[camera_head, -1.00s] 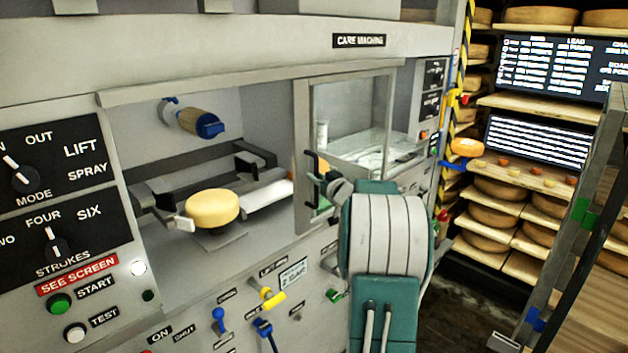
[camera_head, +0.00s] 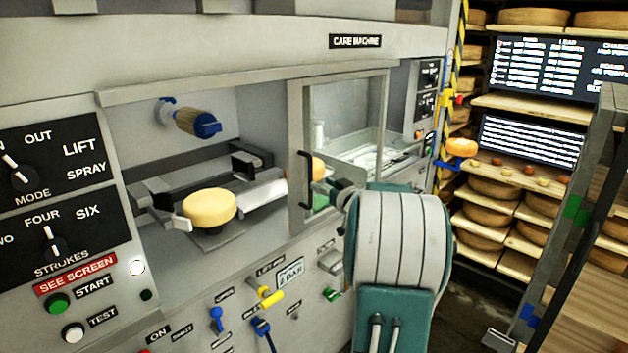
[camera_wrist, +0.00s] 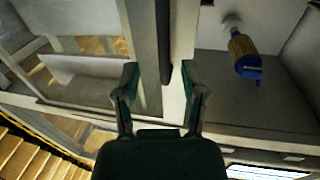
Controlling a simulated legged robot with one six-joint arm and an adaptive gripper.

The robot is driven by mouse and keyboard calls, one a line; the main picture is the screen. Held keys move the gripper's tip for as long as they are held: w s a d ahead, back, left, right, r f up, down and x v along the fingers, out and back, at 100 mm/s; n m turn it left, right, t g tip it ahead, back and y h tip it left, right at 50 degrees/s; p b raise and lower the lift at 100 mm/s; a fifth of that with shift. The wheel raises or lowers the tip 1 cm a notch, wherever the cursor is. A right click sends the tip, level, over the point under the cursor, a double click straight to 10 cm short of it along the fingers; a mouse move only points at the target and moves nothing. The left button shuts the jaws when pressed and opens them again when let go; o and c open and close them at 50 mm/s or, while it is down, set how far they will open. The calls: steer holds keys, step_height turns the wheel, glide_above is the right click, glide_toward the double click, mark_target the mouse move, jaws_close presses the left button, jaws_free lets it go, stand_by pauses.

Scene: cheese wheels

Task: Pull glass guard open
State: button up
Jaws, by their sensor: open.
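The glass guard (camera_head: 345,85) is a grey-framed clear panel at the right of the care machine's opening. Its black upright handle (camera_head: 305,180) is on the left frame post. My gripper (camera_head: 340,193) is close to the right of the handle, partly hidden by my arm. In the wrist view, my gripper (camera_wrist: 160,80) is open, with two green fingers apart. The dark handle bar (camera_wrist: 163,35) appears between the fingers in that view. Whether they touch it I cannot tell.
A yellow cheese wheel (camera_head: 209,208) sits in the opening, left of the guard. A blue-ended roller (camera_head: 195,120) hangs above it. Levers and knobs, including a yellow one (camera_head: 270,297), line the panel below. Cheese shelves (camera_head: 500,235) stand at the right.

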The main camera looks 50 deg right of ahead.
steer(key=s, duration=0.6)
steer(key=shift+a, duration=0.4)
steer(key=shift+f, duration=0.1)
steer(key=w+a+r+m+g+h, duration=0.1)
steer(key=a+r+g+h, duration=0.1)
steer(key=a, duration=0.7)
steer(key=w+a+r+m+g+h, duration=0.1)
steer(key=a+r+g, duration=0.15)
steer(key=a, duration=0.55)
steer(key=s+a+f+n+g+y, duration=0.2)
steer(key=s+a+f, duration=0.3)
steer(key=s+a, duration=0.4)
steer(key=s+a+f+n+g+y, duration=0.2)
steer(key=s+a+f+g+y, duration=0.2)
steer(key=s+a, duration=0.6)
steer(key=a+g, duration=0.1)
steer(key=a, duration=0.6)
steer(key=shift+s+a+f, duration=0.25)
steer(key=shift+s+f, duration=0.05)
steer(key=shift+f, duration=0.05)
steer(key=shift+d+g, duration=0.1)
steer(key=shift+g, duration=0.15)
